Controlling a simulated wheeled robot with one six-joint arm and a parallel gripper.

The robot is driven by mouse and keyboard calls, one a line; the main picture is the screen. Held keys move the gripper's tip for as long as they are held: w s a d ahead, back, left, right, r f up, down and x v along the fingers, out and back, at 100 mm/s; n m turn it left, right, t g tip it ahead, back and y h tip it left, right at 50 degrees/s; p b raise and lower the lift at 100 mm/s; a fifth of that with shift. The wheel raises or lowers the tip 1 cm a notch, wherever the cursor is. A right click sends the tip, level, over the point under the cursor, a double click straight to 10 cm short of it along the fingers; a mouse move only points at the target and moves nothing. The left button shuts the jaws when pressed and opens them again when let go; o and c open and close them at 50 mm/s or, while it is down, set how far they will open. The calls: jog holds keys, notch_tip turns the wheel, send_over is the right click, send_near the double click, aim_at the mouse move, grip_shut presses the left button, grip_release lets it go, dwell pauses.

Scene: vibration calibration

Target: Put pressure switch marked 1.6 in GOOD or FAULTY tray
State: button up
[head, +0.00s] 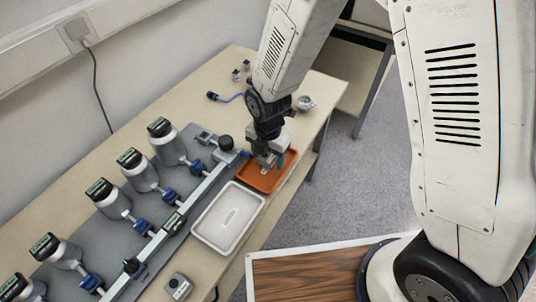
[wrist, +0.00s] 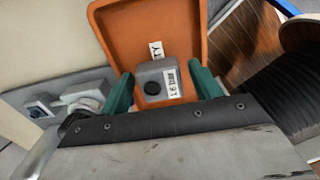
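The pressure switch marked 1.6 (wrist: 153,72) is a grey block with a black round port and a white label. It is in the orange tray (wrist: 108,32), whose label shows only "TY", the rest being hidden by the switch. My gripper (wrist: 162,76) has its green fingers on both sides of the switch, with a slim gap at each side, so it looks open around it. In the head view my gripper (head: 270,163) reaches down into the orange tray (head: 252,184). The white tray (head: 205,228) beside it is empty, with a small label in its floor.
A grey rail with several gauges on cylinders (head: 140,172) and blue valves runs along the bench's left side. A small grey box (head: 178,286) stands near the white tray.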

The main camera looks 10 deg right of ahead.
aim_at(268, 155)
jog(key=shift+r, duration=0.1)
notch_tip(268, 155, up, 12)
dwell(0.5)
jog(key=s+d+r+m, duration=0.3)
jog(key=d+r+m, duration=0.5)
jog(key=r, duration=0.1)
jog(key=s+d+r+m, duration=0.5)
jog(key=s+m, duration=0.3)
jog(key=m, duration=0.2)
jog(key=s+d+r+m+t, duration=0.1)
jog(key=s+d+r+m, duration=0.4)
jog(key=s+d+m, duration=0.3)
jog(key=shift+s+d+m, duration=0.15)
jog(key=shift+s+m, duration=0.15)
jog(key=shift+m, duration=0.9)
